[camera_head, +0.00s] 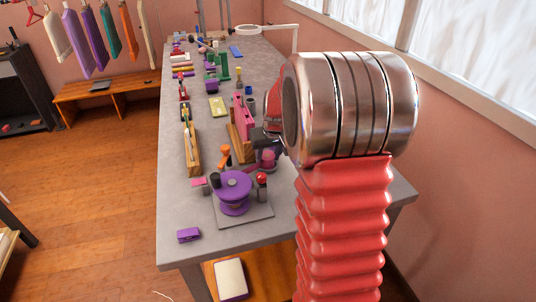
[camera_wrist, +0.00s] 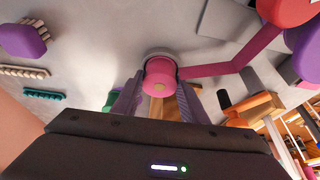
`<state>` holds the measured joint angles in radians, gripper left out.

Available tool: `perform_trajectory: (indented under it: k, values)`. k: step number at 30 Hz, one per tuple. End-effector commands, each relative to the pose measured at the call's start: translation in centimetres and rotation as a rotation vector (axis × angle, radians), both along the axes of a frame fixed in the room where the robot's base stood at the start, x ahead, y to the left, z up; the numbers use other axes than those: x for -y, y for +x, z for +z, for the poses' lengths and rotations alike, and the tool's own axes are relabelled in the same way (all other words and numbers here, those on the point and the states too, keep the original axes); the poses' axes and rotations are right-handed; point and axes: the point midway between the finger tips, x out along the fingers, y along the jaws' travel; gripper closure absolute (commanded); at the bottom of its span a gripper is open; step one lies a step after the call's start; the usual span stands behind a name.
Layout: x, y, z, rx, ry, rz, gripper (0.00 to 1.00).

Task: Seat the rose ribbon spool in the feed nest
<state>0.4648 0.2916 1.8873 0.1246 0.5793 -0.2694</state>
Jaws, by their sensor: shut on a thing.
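My gripper (camera_wrist: 158,92) is shut on a pink cylinder, the rose ribbon spool (camera_wrist: 160,78), with one grey-purple finger on each side. A small tan centre shows on its near face. In the head view the pink spool (camera_head: 267,156) sits below my dark gripper (camera_head: 266,149), right of an orange-handled tool. A dark grey rim (camera_wrist: 157,53) shows just behind the spool in the wrist view; I cannot tell whether it is the feed nest or whether the spool touches it. A pink strip (camera_wrist: 225,68) runs rightward from near the spool.
A purple round device (camera_head: 233,188) on a grey plate (camera_head: 245,216) stands at the near end of the bench, beside a red-topped post (camera_head: 262,181). A wooden rack (camera_head: 193,155) stands to the left. A purple block (camera_head: 188,235) lies near the bench's front-left corner.

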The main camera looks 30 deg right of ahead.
Motion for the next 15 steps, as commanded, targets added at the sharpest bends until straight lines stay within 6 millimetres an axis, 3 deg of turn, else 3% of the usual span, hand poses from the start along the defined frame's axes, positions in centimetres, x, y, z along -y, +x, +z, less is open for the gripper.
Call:
perform_trajectory:
  k: [14,15]
  values:
    - [0.00,0.00,-0.38,0.000,0.000,0.000,0.84]
    - [0.00,0.00,-0.38,0.000,0.000,0.000,0.58]
